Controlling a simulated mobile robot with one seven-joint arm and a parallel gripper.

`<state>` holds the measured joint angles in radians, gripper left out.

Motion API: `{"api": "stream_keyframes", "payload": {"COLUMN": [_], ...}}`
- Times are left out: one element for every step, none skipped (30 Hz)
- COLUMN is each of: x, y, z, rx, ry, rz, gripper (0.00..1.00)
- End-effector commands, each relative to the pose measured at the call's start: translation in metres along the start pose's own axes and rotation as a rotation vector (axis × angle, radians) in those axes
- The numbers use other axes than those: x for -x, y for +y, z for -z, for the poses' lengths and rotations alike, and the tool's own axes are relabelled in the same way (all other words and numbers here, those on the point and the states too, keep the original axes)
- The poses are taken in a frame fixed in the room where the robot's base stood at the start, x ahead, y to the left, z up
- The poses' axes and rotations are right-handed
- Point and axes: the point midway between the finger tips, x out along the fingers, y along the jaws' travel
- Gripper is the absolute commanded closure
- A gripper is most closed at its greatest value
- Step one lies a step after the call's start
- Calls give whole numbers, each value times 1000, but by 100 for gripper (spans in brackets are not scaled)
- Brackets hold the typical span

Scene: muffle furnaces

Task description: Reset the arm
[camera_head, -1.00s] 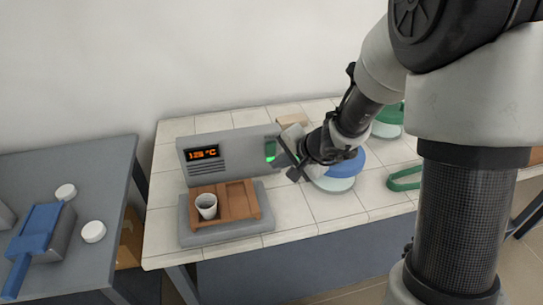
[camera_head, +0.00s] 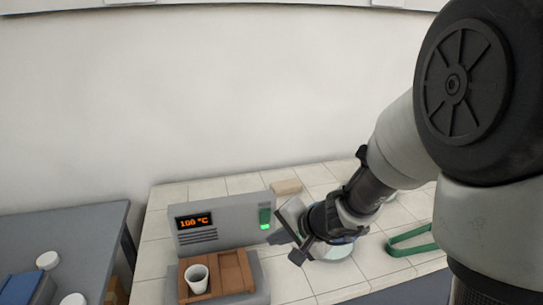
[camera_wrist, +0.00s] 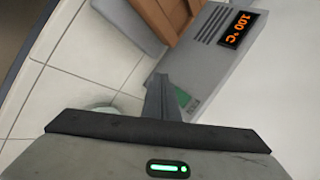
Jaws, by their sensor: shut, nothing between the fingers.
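My gripper (camera_head: 277,238) is at the right end of the grey furnace control panel (camera_head: 188,239), close to its green-lit switch (camera_head: 265,218). In the wrist view the fingers (camera_wrist: 165,98) are shut and empty, in front of the green switch (camera_wrist: 184,96). I cannot tell whether they touch the panel. The orange display (camera_head: 194,222) reads 100 °C, and the display also shows in the wrist view (camera_wrist: 236,28).
A white cup (camera_head: 197,279) stands on the brown brick hearth (camera_head: 233,272) before the panel. A tan block (camera_head: 286,187) lies behind the panel. A grey side table (camera_head: 75,225) holds white lids (camera_head: 48,260).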

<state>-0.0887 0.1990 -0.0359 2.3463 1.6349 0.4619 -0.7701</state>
Motion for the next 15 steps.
{"api": "stream_keyframes", "payload": {"x": [13, 22, 37, 49, 63, 82, 97, 110, 128, 139, 150, 164, 173, 182, 193], "y": [-10, -17, -25, -30, -34, -37, -37, -34, -29, -24, -18, -10, -4, 2, 10], "z": [-3, -7, -14, -20, -27, -37, -44, -50, -58, -63, -66, -69, -71, -71, -71], "rx": [40, 71, 122, 166, 213, 278, 329, 377, 437, 478, 514, 556, 584, 608, 638], "ry": [-6, -15, -28, -40, -52, -65, -73, -81, -87, -89, -87, -83, -77, -69, -58], "rz": [18, 28, 39, 44, 45, 40, 30, 13, -15, -40, -67, -104, -132, -160, -198], "gripper": [100, 100, 100, 100, 100, 100, 100, 100, 100, 100, 100, 100, 100, 100, 100]}}
